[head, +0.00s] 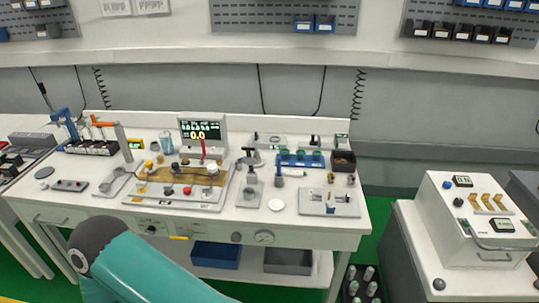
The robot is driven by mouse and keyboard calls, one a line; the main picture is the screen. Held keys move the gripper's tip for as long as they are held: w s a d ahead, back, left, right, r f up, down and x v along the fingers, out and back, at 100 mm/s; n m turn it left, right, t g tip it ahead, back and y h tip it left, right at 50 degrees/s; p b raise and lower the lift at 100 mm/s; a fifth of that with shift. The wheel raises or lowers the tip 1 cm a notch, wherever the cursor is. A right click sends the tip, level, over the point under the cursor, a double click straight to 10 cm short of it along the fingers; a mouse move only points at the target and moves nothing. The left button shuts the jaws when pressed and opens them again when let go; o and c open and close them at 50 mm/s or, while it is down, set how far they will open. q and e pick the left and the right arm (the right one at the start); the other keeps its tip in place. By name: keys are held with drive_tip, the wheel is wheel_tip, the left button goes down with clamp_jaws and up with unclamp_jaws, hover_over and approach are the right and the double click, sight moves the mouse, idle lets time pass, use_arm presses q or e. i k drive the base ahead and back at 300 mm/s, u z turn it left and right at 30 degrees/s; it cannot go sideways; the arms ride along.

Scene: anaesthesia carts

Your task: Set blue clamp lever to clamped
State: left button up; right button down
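A row of upright levers stands on a dark base (91,149) at the left end of the white bench. The blue lever (63,119) is the leftmost and stands raised, with its head to the left. The joint under the blue lever is too small to make out. Neither gripper is in view; only a teal and grey arm link of mine shows at the bottom left, well in front of the levers.
The white bench (110,207) also holds a brown board (180,181) with knobs, a display (201,132), a blue rack (300,160) and a small plate fixture (329,203). A white cart (450,210) stands at the right. Blue and grey bins sit under the bench.

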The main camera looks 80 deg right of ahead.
sight(238, 163)
drive_tip(key=k, duration=0.15)
drive_tip(key=u, duration=1.05)
drive_tip(key=i, duration=0.15)
drive_tip(key=z, duration=3.15)
drive_tip(key=i, duration=1)
drive_tip(key=u, duration=0.2)
drive_tip(key=k, duration=0.95)
drive_tip(key=z, duration=0.1)
drive_tip(key=i, duration=0.45)
drive_tip(key=z, duration=0.05)
